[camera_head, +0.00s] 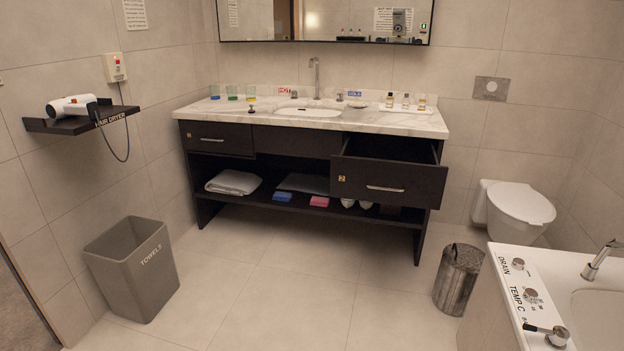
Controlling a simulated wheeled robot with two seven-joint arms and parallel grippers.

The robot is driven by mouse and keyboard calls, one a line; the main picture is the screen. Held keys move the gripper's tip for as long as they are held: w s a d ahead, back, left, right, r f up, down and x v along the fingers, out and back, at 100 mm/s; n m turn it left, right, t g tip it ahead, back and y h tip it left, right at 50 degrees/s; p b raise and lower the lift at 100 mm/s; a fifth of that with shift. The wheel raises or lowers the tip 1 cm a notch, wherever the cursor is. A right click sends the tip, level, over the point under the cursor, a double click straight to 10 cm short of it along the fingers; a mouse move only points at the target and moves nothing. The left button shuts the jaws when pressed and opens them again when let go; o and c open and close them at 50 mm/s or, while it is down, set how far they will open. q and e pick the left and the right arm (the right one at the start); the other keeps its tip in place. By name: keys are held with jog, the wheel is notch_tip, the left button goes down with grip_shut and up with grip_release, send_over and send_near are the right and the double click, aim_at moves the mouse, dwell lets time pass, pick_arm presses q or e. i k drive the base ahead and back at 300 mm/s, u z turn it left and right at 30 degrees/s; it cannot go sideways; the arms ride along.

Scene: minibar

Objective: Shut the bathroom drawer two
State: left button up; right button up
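The bathroom drawer two (388,182) is the dark drawer at the right of the vanity, marked with a "2" plate and fitted with a silver handle (385,188). It stands pulled out, and part of its dark inside shows behind the front. The left drawer (216,139) of the vanity, with its own small plate and handle, looks closed. Neither of my grippers shows in the head view.
The marble countertop (380,122) holds a sink, cups and small bottles. A grey towels bin (133,268) stands at left, a metal bin (458,279) at right before the toilet (515,208). The bathtub (598,315) fills the lower right. Floor before the vanity is clear.

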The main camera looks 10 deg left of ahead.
aim_at(407, 170)
jog(key=u, duration=0.2)
jog(key=i, duration=2.25)
jog(key=z, duration=0.2)
